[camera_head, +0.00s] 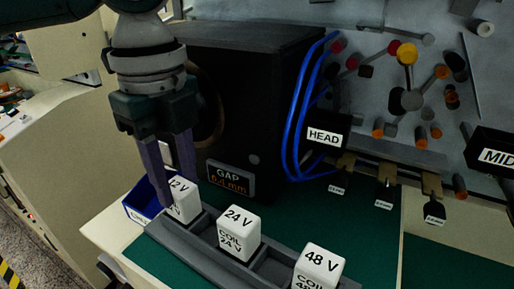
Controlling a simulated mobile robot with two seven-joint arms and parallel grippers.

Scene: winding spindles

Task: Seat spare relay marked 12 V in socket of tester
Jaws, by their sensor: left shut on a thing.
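A white relay marked 12 V (182,207) is at the left end of a grey rack (188,246). My left gripper (163,192) comes down from above and is shut on this relay; its purple fingers hide the relay's left part and some lettering. I cannot tell whether the relay's base still rests in the rack. White relays marked 24 V (238,232) and 48 V (318,268) stand upright in the same rack to the right. I cannot make out the tester or its socket for certain. My right gripper is not in view.
A black box (250,100) stands close behind the gripper, with a GAP display (231,180) in front. Blue cables (294,130) run down its right side. A blue bin (140,206) is left of the rack. Green mat (285,222) lies free behind the rack. A HEAD sign (324,136) stands right.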

